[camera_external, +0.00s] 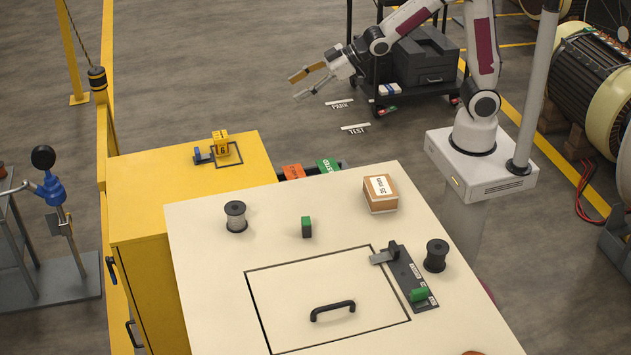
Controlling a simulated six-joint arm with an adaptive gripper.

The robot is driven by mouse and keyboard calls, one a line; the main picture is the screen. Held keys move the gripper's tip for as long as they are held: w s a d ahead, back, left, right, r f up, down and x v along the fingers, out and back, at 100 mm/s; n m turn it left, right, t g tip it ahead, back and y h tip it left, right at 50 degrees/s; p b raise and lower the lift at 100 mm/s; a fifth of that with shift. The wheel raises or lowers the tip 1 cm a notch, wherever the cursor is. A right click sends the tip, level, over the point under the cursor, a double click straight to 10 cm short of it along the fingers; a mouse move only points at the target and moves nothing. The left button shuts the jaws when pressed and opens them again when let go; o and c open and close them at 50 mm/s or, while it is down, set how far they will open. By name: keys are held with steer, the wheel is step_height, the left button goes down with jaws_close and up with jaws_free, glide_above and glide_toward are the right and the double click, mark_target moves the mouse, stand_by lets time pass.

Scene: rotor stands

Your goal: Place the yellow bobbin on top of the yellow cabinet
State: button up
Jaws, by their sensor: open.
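The yellow cabinet (140,205) stands left of the cream cabinet. On its top, a small yellow piece with dark marks (221,143) sits at a black square outline. I cannot tell whether it is a bobbin. A dark-flanged spool with pale grey winding (235,216) stands upright at the left of the cream top. A black spool (436,255) stands at its right; neither looks yellow. My gripper (294,88) is open and empty, with its two fingers spread, up and right of the yellow cabinet in the picture, apart from everything.
The cream cabinet top (215,275) carries a cardboard box (380,192), a green block (307,227), a hatch handle (332,311) and a latch panel (408,275). A yellow post (101,120) rises behind the yellow cabinet.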

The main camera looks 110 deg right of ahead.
steer(key=s+a+g+y, duration=0.1)
steer(key=s+a+g, duration=0.2)
steer(key=s, duration=1.3)
steer(key=s+a+g+y, duration=0.1)
steer(key=s+a+g, duration=0.1)
steer(key=s+a, duration=0.8)
steer(key=s, duration=0.6)
steer(key=shift+s+a+r+g, duration=0.3)
steer(key=shift+s+r+g, duration=0.05)
steer(key=shift+s+g, duration=0.05)
